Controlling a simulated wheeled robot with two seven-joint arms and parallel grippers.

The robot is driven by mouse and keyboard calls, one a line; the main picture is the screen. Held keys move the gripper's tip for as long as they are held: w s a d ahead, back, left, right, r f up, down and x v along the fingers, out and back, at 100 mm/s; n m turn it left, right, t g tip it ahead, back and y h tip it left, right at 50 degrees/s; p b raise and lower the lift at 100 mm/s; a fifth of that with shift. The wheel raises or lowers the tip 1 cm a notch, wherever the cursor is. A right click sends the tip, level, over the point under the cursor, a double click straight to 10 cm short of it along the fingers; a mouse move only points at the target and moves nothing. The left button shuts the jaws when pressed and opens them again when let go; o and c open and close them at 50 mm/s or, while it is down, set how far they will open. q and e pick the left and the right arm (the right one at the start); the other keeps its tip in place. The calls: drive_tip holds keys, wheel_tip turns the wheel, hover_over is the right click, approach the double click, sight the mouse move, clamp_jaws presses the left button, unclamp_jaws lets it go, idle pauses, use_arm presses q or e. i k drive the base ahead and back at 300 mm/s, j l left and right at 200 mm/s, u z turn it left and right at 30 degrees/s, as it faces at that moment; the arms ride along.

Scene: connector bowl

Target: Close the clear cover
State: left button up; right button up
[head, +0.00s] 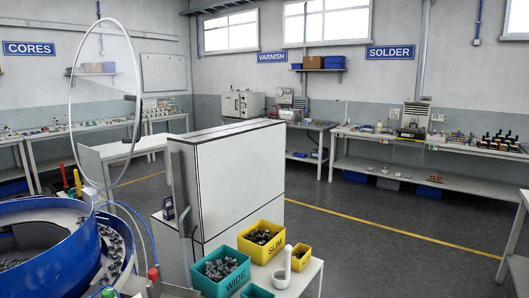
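The clear cover (106,115) is a round transparent disc with a pale rim. It stands open, nearly upright, above the back right side of the blue bowl (72,262) at the lower left. A small dark piece (130,98), perhaps its handle, sits on the right part of the rim. The cover's lower edge is near the bowl's rim, by a small bracket. The bowl is uncovered, with dark small parts on its inner track and floor. The bowl is cut off by the picture's left and bottom edges. Neither of my grippers shows.
A tall white cabinet (240,172) stands right of the bowl. In front of it, a small table holds a green WIDE bin (221,284), a yellow SLIM bin (262,254), a smaller yellow bin (301,264) and a white scoop (283,275). Open floor lies to the right.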

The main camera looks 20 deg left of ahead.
sight(137, 137)
drive_tip(key=u, duration=1.1)
drive_tip(key=i+l+u, duration=0.15)
drive_tip(key=l+u, duration=0.25)
drive_tip(key=i+l+u, duration=0.1)
drive_tip(key=l+u, duration=1.05)
drive_tip(key=l, duration=0.65)
drive_tip(key=k+l+u, duration=0.1)
drive_tip(key=l, duration=0.55)
drive_tip(key=k+l+u, duration=0.1)
drive_tip(key=l, duration=0.55)
drive_tip(key=j+z, duration=0.15)
drive_tip(key=z, duration=0.35)
drive_tip(key=k+j+z, duration=0.1)
drive_tip(key=z, duration=0.4)
drive_tip(key=j+z, duration=0.15)
drive_tip(key=z, duration=0.35)
drive_tip(key=k+l, duration=0.05)
